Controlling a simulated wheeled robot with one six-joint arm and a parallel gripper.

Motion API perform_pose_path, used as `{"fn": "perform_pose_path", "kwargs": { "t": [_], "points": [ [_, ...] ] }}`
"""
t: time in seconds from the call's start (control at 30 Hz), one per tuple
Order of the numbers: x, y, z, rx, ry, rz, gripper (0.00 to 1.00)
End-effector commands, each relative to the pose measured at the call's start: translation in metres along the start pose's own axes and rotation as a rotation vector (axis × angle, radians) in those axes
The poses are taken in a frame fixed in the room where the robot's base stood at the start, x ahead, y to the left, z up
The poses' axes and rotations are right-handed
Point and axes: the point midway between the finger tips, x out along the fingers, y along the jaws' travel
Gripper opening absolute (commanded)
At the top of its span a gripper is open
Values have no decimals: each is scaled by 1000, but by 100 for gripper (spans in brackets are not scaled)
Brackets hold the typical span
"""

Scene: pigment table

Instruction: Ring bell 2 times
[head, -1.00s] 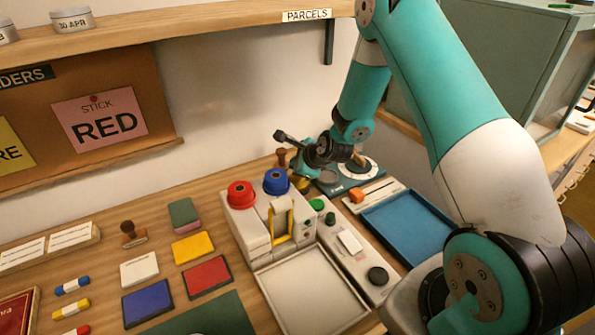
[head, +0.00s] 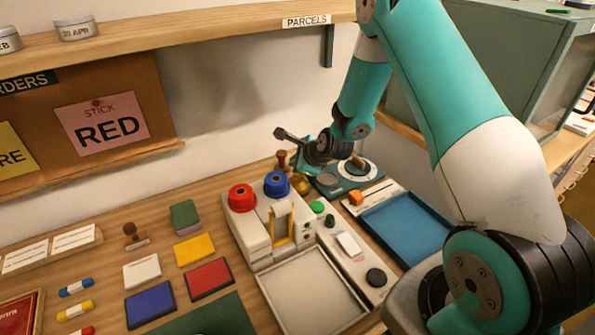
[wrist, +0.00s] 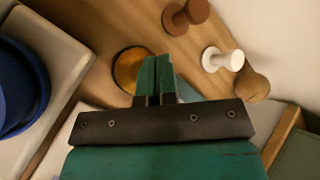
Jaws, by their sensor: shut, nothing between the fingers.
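The brass bell (head: 301,184) stands on the wooden table just behind the blue-topped dispenser, partly hidden. In the wrist view the bell (wrist: 127,66) shows as a round golden shape beside and partly behind my fingertips. My gripper (wrist: 154,66) is shut with nothing between its fingers. Its tips overlap the bell's right side in that view; I cannot tell whether they touch it. In the head view my gripper (head: 301,164) is small and points down close above the bell.
The dispenser with red knob (head: 242,197) and blue knob (head: 277,184) stands close to the bell. Wooden-handled stamps (wrist: 185,14) and a white-handled one (wrist: 222,59) stand nearby. A dial scale (head: 357,170) and blue tray (head: 405,229) lie to the right.

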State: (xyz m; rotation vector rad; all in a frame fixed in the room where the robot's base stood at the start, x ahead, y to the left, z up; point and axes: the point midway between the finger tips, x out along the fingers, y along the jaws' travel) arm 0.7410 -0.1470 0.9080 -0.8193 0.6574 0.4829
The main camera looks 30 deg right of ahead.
Motion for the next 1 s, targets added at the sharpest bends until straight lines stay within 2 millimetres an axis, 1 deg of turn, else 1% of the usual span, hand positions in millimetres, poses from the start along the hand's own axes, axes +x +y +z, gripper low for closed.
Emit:
{"fn": "perform_pose_path", "kwargs": {
  "t": [0.17, 0.27, 0.7, 1.0],
  "points": [
    [0, 0, 0, 0, 0, 0, 0],
    [-4, -3, 3, 0, 0, -1, 0],
    [-34, -25, 25, 0, 0, -1, 0],
    [-35, -25, 25, 0, 0, 0, 0]
  ]
}}
